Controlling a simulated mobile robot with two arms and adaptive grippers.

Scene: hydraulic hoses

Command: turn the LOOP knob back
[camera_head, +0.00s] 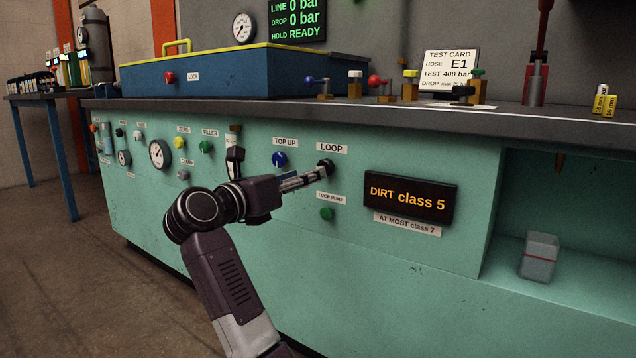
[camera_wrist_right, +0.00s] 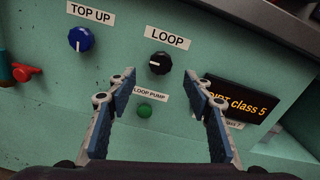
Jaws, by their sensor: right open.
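The black LOOP knob (camera_wrist_right: 160,63) sits on the green panel under its LOOP label. Its white mark points to the left in the right wrist view. It also shows in the head view (camera_head: 326,165), close to my fingertips. My right gripper (camera_wrist_right: 160,92) is open and empty, with its fingers spread to either side below the knob in the wrist view. In the head view my right gripper (camera_head: 305,178) reaches toward the knob from the left; I cannot tell whether it touches. My left gripper is not in view.
The blue TOP UP knob (camera_head: 279,159) is left of LOOP. The green LOOP PUMP button (camera_head: 326,213) is below it. The dark display (camera_head: 409,197) reads DIRT class 5, over a label AT MOST class 7. The worktop (camera_head: 420,113) edge runs above.

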